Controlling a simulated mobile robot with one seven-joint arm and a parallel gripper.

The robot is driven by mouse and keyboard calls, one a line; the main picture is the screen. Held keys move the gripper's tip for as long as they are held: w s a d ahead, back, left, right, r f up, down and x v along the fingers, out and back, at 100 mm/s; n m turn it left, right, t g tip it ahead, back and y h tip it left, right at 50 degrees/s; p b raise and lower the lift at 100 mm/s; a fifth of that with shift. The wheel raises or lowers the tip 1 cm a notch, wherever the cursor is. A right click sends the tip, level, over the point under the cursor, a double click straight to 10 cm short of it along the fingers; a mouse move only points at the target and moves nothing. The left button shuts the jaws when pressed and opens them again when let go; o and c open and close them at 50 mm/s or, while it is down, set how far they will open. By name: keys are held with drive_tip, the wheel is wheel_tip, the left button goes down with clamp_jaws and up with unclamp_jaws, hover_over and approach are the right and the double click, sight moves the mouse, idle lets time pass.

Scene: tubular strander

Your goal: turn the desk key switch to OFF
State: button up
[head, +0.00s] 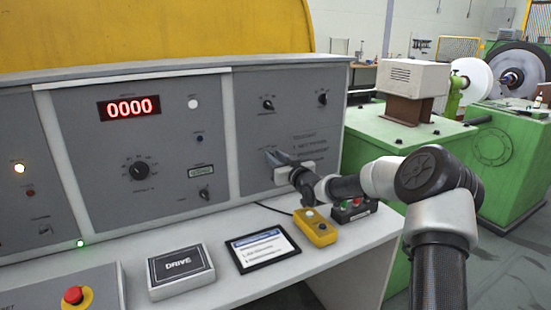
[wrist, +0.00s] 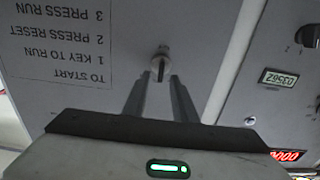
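The desk key switch (wrist: 160,59) is a small round metal lock with a thin key standing out of it, on the grey desk panel beside the printed start steps. The wrist view shows it upside down. My gripper (wrist: 159,80) is open, with one finger on each side of the key and a gap to it on both sides. I cannot tell how deep the key sits between the fingertips. In the head view my gripper (head: 272,157) is at the right-hand panel and covers the key switch. The OFF mark is not readable.
The desk top holds a DRIVE box (head: 180,270), a framed card (head: 262,249), a yellow box (head: 315,228) and a dark button box (head: 352,208). A red stop button (head: 74,296) is at lower left. Black knobs (head: 138,170) and a red 0000 display (head: 129,108) are on the panels.

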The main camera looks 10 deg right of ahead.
clamp_jaws()
drive_tip(key=shift+f+n+b, duration=0.1)
drive_tip(key=shift+n+b, duration=0.2)
drive_tip(key=shift+b, duration=0.3)
drive_tip(key=shift+s+a+f+n+b, duration=0.1)
drive_tip(key=shift+a+n+b, duration=0.05)
drive_tip(key=shift+n+b, duration=1.3)
drive_tip(key=shift+s+a+n+b, duration=0.1)
drive_tip(key=shift+a+n+b, duration=0.05)
drive_tip(key=shift+n+b, duration=1.35)
drive_tip(key=shift+a+f+n+b, duration=0.15)
drive_tip(key=shift+n+b, duration=1)
drive_tip(key=shift+b, duration=0.6)
drive_tip(key=shift+r, duration=0.1)
drive_tip(key=shift+o, duration=0.3)
unclamp_jaws()
